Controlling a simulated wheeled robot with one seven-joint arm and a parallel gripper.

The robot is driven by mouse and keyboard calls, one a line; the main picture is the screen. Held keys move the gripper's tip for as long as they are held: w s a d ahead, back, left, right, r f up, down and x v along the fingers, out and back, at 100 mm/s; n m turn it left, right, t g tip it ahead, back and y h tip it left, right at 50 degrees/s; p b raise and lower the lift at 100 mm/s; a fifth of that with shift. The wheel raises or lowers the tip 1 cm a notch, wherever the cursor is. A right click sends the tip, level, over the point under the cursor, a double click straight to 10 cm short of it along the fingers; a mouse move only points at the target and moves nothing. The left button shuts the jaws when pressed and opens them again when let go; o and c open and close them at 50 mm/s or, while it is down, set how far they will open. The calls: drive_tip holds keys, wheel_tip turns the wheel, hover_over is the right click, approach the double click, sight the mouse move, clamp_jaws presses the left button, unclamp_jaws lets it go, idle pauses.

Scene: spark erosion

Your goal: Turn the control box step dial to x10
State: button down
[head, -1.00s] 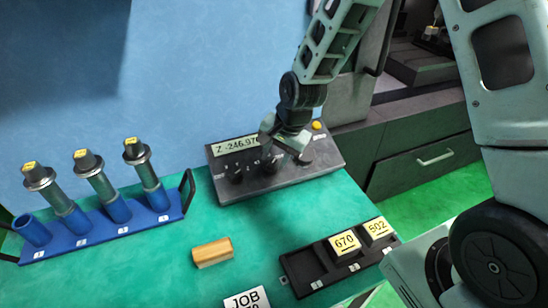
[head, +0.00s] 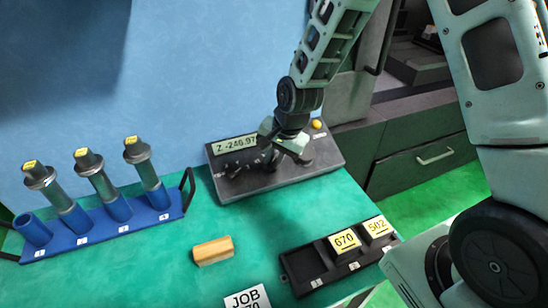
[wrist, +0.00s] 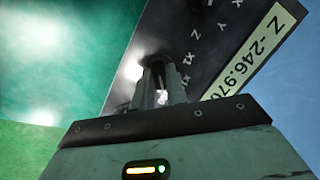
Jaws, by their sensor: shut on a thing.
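The grey control box (head: 320,172) stands at the back of the green table, with its lit readout showing Z -246.97 and a last digit cut off. My gripper (head: 271,158) reaches down onto the box's top panel. In the wrist view my gripper (wrist: 161,88) is shut on the step dial (wrist: 162,98), beside printed x1 and x10-like marks. A white mark shows on the dial between the fingers. The fingers hide most of the dial, so I cannot tell its exact setting. X, Y and Z letters run further along the panel.
A yellow button (head: 317,124) sits at the box's back right. A blue rack (head: 100,236) with several holders stands left. A wooden block (head: 213,250) lies in front. A black tray (head: 306,270) holds blocks marked 670 and 502. A JOB card (head: 246,299) lies at the front edge.

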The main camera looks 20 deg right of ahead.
drive_tip(key=n+h, duration=0.1)
drive_tip(key=n, duration=0.4)
drive_tip(key=shift+w+a+g, duration=0.1)
drive_tip(key=shift+a+g, duration=0.05)
drive_tip(key=shift+g, duration=0.25)
drive_tip(key=shift+r+n+h, duration=0.1)
drive_tip(key=shift+n+h, duration=0.4)
drive_tip(key=shift+n, duration=1.4)
drive_tip(key=c, duration=1.4)
unclamp_jaws()
wheel_tip(320, 180, up, 17)
drive_tip(key=s+b, duration=0.1)
drive_tip(key=s, duration=0.1)
drive_tip(key=shift+b, duration=0.3)
drive_tip(key=shift+s+r, duration=0.1)
